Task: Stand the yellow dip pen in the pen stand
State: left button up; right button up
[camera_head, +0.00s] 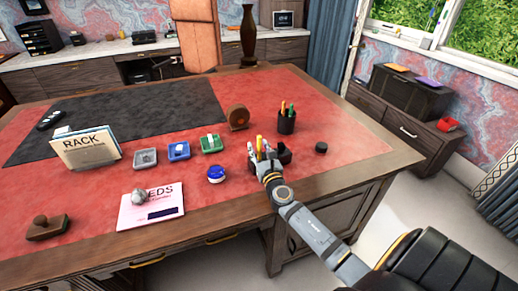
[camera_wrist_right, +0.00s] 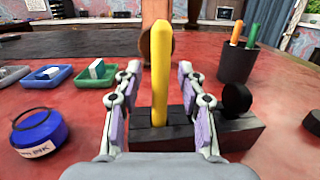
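The yellow dip pen (camera_wrist_right: 160,70) is upright, slightly tilted, with its lower end at the dark pen stand (camera_wrist_right: 240,136) in the right wrist view. Its tip appears to be in the stand, though the exact slot is hard to see. The pen also shows in the head view (camera_head: 259,143), beside the stand (camera_head: 285,155). My right gripper (camera_wrist_right: 160,95) is open, with its purple-padded fingers on either side of the pen and visible gaps to it. In the head view the right gripper (camera_head: 262,156) is low over the stand. My left gripper is out of view.
A dark cup (camera_head: 287,123) with orange and green pens stands behind the stand. A blue ink jar (camera_head: 216,174) is to its left, a black round item (camera_head: 321,148) to its right. Coloured trays (camera_head: 178,151) and a round wooden item (camera_head: 237,118) lie farther back.

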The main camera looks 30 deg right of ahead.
jog(key=shift+s+a+f, duration=0.1)
jog(key=shift+s, duration=0.25)
jog(key=v, duration=1.1)
jog(key=shift+s, duration=0.15)
